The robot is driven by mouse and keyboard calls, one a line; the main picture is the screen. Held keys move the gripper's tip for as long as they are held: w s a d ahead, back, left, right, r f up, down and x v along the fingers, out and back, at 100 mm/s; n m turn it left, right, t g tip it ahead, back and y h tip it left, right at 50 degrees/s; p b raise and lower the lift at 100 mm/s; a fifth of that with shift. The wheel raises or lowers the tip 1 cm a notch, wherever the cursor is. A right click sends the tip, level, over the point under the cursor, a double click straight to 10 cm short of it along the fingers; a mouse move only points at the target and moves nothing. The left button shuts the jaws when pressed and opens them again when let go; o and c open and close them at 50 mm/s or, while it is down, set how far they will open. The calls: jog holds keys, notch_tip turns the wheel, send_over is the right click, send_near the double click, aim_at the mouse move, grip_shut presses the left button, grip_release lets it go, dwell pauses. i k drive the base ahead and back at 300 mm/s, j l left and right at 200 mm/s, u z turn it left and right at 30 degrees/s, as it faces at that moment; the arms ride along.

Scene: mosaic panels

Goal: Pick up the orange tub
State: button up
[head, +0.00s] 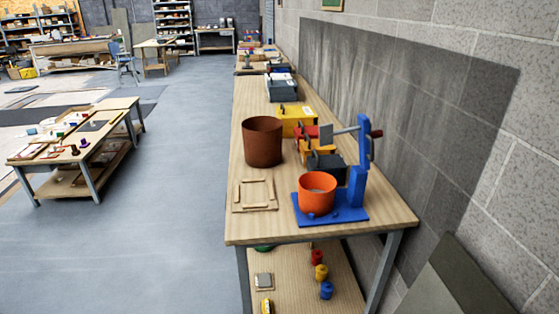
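The orange tub (317,201) is upright near the front end of the long wooden bench (240,222) along the wall. It is on a blue base plate (346,213) that carries a blue post (357,187) with a red-tipped lever, just right of the tub. The tub's mouth is open and its inside is a paler orange. What is deep inside cannot be made out. A larger rust-brown tub (263,142) stands further back on the same bench, apart from the orange one. My gripper is not in view.
A square wooden frame (241,204) lies left of the orange tub. A dark grey block (326,164) and a yellow box (297,121) stand behind it. The wall closes off the right side. The grey floor (181,205) left of the bench is clear.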

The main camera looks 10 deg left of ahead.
aim_at(317, 190)
jog(key=i+j+z, duration=0.1)
jog(key=i+j, duration=0.4)
jog(key=i, duration=0.2)
jog(key=i+j, duration=0.5)
jog(key=i, duration=0.15)
jog(key=z, duration=0.05)
